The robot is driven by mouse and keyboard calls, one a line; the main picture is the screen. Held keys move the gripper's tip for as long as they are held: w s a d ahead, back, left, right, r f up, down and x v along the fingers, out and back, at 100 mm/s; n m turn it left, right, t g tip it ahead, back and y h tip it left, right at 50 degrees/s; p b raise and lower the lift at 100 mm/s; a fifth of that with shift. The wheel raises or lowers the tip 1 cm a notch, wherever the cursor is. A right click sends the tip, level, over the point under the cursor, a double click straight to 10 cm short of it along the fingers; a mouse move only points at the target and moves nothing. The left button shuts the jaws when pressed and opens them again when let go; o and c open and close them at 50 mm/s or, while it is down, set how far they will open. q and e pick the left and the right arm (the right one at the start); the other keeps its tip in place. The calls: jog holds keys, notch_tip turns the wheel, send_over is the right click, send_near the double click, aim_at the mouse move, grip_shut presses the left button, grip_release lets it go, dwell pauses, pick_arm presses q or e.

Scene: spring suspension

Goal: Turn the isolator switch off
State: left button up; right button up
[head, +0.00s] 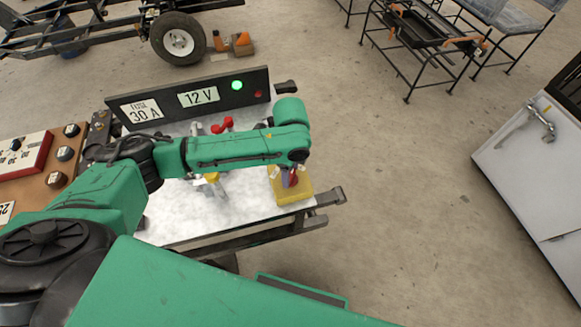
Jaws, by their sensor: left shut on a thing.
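The isolator switch has a square yellow base (292,191) at the right end of the white-topped bench. A small red handle (293,180) rises from its middle. My left gripper (289,177) points down over the switch and is shut on the red handle. My left wrist and forearm hide the upper part of the switch and much of the gripper. The exact angle of the handle is hard to tell. My right gripper is not in view.
A dark panel (182,97) at the bench's back reads "FUSE 30 A" and "12 V". Its green lamp (237,85) is lit; its red lamp (258,93) looks dim. A red part (222,125) stands on the white top (175,215).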

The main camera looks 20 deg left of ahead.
pick_arm(q)
jog(key=n+p, duration=0.6)
jog(key=p, duration=0.1)
jog(key=n+p, duration=0.2)
jog(key=p, duration=0.2)
jog(key=shift+r+n, duration=0.35)
jog(key=shift+n, duration=0.05)
jog(key=n+p, duration=0.3)
jog(key=n, duration=0.1)
jog(key=shift+f, duration=0.1)
jog(key=shift+w+f+n+p, duration=0.1)
jog(key=shift+n+p, duration=0.9)
jog(key=shift+n, duration=0.8)
jog(key=o, duration=1.4)
jog(key=shift+f, duration=0.1)
